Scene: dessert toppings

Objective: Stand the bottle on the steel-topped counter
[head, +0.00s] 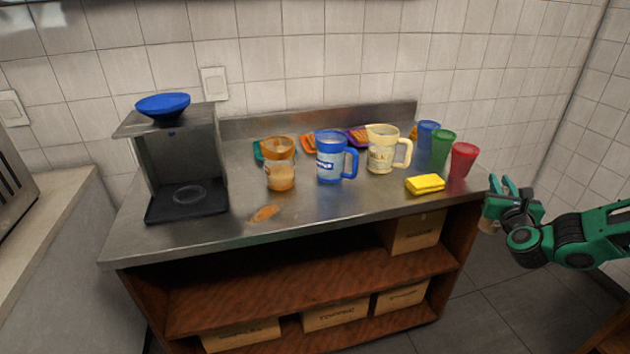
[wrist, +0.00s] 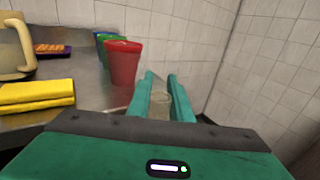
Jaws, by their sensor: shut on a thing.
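The steel-topped counter (head: 345,207) stands against the tiled wall, and its right end also shows in the wrist view (wrist: 98,92). My gripper (head: 497,196) is just off the counter's right end, beyond the edge. In the wrist view its green fingers (wrist: 160,98) are closed around a pale, see-through beige thing, which looks like the bottle (wrist: 160,104). In the head view only a small tan part of the bottle (head: 488,226) shows below the fingers; most of it is hidden.
A cream jug (head: 381,152), blue jug (head: 330,160) and orange-brown container (head: 280,170) stand further left. The front middle is mostly clear, with a brown spill (head: 264,213).

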